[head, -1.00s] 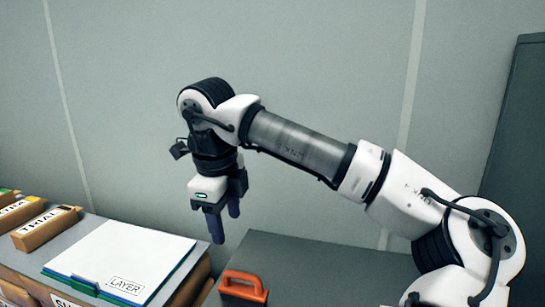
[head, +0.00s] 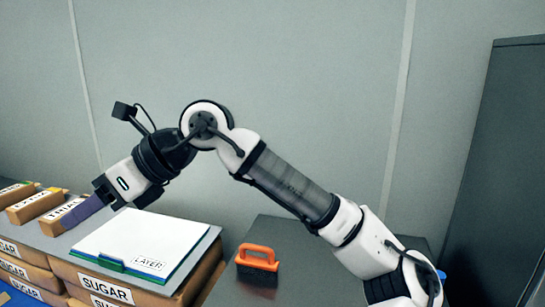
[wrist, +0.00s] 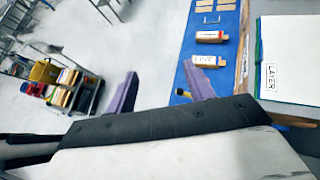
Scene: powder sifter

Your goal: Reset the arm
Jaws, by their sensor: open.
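My gripper (head: 95,207) is raised at the left in the head view, tilted down and to the left. Its purple fingers also show in the wrist view (wrist: 160,92), spread apart with nothing between them. In the head view the fingers overlap the nearest labelled wooden block (head: 58,217), but the wrist view shows a gap beyond them, so I cannot tell how far above they are. The arm is bent at the elbow above the table.
A white board marked LAYER (head: 140,245) lies on stacked SUGAR boxes (head: 105,289). An orange-handled brush (head: 258,257) sits on the dark surface to the right. A dark cabinet (head: 490,170) stands at far right. A loaded cart (wrist: 70,85) stands on the floor.

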